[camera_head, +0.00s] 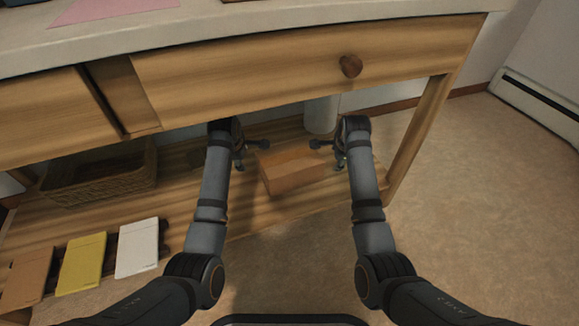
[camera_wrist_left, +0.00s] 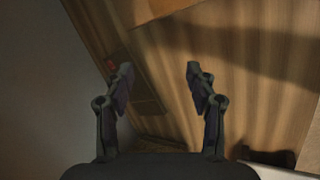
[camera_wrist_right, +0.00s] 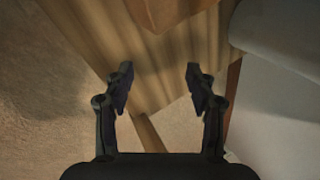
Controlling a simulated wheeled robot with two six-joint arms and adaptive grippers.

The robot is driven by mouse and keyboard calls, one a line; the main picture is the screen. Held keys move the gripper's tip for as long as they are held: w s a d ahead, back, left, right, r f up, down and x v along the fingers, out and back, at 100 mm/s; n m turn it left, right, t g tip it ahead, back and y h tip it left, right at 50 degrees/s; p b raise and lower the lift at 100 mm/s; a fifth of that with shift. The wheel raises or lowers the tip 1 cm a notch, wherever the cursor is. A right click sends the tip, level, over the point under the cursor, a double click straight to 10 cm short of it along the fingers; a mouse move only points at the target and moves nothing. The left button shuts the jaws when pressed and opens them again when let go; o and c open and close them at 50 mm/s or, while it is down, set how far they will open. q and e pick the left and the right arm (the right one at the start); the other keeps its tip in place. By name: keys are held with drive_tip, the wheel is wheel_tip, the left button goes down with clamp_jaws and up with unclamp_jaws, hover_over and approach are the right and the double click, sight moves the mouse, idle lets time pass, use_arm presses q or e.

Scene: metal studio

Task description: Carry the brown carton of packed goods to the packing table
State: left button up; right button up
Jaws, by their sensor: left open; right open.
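The brown carton (camera_head: 293,170) sits on the lower wooden shelf under a table with drawers. In the head view it lies between my two grippers. My left gripper (camera_head: 253,153) is open and empty on the carton's left, near its far left corner. My right gripper (camera_head: 327,152) is open and empty on its right, near the far right corner. I cannot tell whether either touches it. In the right wrist view, part of a brown box, likely the carton (camera_wrist_right: 165,10), shows beyond the open fingers (camera_wrist_right: 159,78). In the left wrist view the open fingers (camera_wrist_left: 159,75) have nothing between them.
The drawer front (camera_head: 300,65) hangs above the shelf (camera_head: 235,205). A wicker basket (camera_head: 100,185) stands left on the shelf. Brown, yellow (camera_head: 82,263) and white (camera_head: 137,247) packets lie front left. A white cylinder (camera_head: 321,115) stands behind the carton. Floor (camera_head: 480,210) is clear at right.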

sight(324, 166)
use_arm(q)
drive_tip(key=x, duration=1.1)
drive_tip(key=shift+w+f, duration=0.1)
drive_tip(key=shift+f, duration=0.1)
use_arm(e)
drive_tip(key=x, duration=1.1)
drive_tip(key=shift+w+f, duration=0.1)
drive_tip(key=shift+f, duration=0.1)
use_arm(q)
drive_tip(key=shift+d+f, duration=0.1)
drive_tip(key=shift+d, duration=0.3)
use_arm(e)
drive_tip(key=shift+a+f, duration=0.1)
drive_tip(key=shift+a, duration=0.3)
use_arm(q)
drive_tip(key=shift+d, duration=0.4)
use_arm(e)
drive_tip(key=shift+a, duration=0.35)
use_arm(q)
drive_tip(key=shift+d, duration=0.1)
use_arm(e)
drive_tip(key=shift+a, duration=0.15)
use_arm(q)
drive_tip(key=shift+d, duration=0.4)
use_arm(e)
drive_tip(key=shift+a, duration=0.4)
